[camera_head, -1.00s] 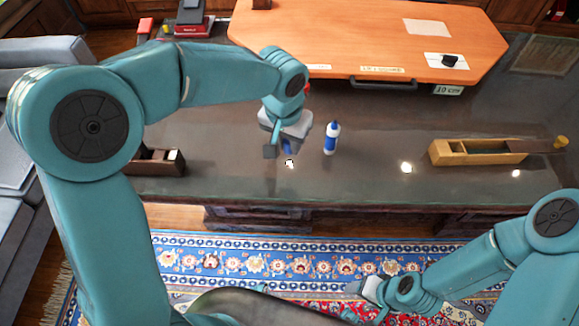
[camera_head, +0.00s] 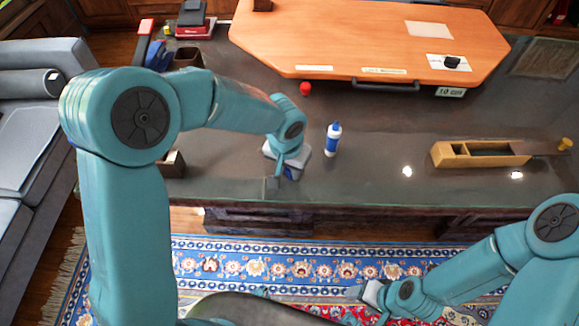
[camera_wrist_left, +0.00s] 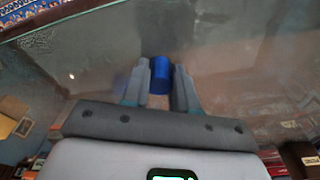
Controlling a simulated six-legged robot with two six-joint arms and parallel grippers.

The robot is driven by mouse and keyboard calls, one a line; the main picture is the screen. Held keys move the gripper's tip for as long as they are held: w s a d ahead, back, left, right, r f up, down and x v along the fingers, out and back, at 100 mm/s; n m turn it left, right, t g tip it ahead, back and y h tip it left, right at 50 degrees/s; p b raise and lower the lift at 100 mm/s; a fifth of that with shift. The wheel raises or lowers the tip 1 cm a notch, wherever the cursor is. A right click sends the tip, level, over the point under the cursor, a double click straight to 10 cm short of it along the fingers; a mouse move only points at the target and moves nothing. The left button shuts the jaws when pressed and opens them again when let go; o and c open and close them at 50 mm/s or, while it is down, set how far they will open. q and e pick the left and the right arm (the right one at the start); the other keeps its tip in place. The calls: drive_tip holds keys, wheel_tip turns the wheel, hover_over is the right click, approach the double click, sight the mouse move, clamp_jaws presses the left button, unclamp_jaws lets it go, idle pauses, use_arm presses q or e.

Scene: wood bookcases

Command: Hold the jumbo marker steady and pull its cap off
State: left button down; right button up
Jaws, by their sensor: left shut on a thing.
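My left gripper (camera_head: 272,187) is over the front edge of the dark desk. It is shut on a blue cylinder, likely the jumbo marker (camera_wrist_left: 161,74), which shows between its two fingers in the left wrist view, with a paler part nearer the palm. In the head view the held piece is mostly hidden by the gripper. The gripper also shows in the left wrist view (camera_wrist_left: 160,85). My right gripper (camera_head: 362,292) is low over the rug, apart from the marker; its finger gap is too small to read.
A blue and white bottle (camera_head: 333,138) stands upright right of the left gripper. An orange board (camera_head: 370,35) and a red ball (camera_head: 305,89) lie behind.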

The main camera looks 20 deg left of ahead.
use_arm(q)
drive_tip(key=c, duration=0.9)
unclamp_jaws()
drive_tip(key=shift+r, duration=0.1)
drive_tip(key=shift+r+p, duration=0.3)
drive_tip(key=shift+r, duration=0.05)
drive_tip(key=r, duration=0.3)
drive_tip(key=s+r, duration=0.1)
drive_tip(key=r, duration=0.7)
drive_tip(key=shift+s+a+r+p, duration=0.1)
drive_tip(key=shift+s+p, duration=0.25)
